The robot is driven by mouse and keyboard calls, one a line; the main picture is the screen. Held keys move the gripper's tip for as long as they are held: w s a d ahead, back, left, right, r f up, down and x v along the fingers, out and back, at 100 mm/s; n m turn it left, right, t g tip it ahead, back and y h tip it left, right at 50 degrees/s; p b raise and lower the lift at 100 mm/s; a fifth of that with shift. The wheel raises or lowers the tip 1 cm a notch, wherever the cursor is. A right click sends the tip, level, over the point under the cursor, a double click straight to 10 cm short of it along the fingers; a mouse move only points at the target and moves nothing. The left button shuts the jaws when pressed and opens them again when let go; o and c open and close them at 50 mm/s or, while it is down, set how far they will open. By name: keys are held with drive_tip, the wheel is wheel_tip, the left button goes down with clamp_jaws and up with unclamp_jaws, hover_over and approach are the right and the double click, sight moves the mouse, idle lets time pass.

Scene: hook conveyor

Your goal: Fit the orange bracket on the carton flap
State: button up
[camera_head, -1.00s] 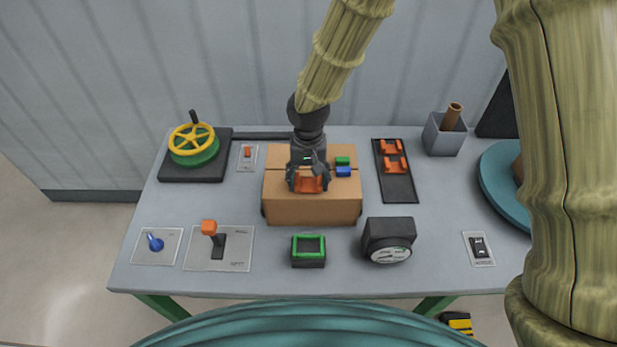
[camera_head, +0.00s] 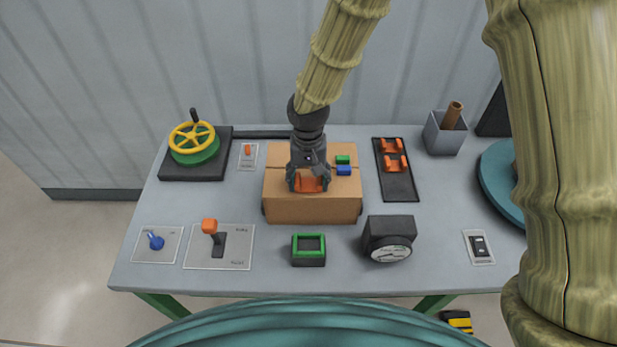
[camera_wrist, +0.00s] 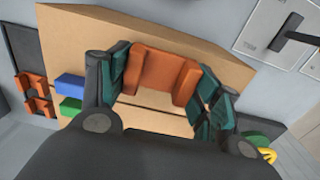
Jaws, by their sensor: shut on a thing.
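The carton (camera_head: 312,208) stands in the middle of the table, its top flaps lying flat with a seam between them. My gripper (camera_head: 308,184) is over the carton top, shut on an orange bracket (camera_head: 308,185). In the wrist view the bracket (camera_wrist: 160,72) sits between the two dark green finger pads of my gripper (camera_wrist: 165,90), close over the carton top (camera_wrist: 115,35). I cannot tell whether the bracket touches the flap. A green block (camera_head: 343,160) and a blue block (camera_head: 344,171) are on the carton's right part.
A dark tray (camera_head: 399,187) at the right holds two more orange brackets (camera_head: 395,163). A gauge (camera_head: 388,240) and a green-rimmed box (camera_head: 308,250) stand in front of the carton. A lever panel (camera_head: 235,258) and yellow handwheel (camera_head: 192,137) are at the left.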

sight(309, 184)
drive_tip(key=shift+f, duration=0.15)
drive_tip(key=o, duration=1.1)
wheel_tip(309, 184, up, 12)
idle(0.3)
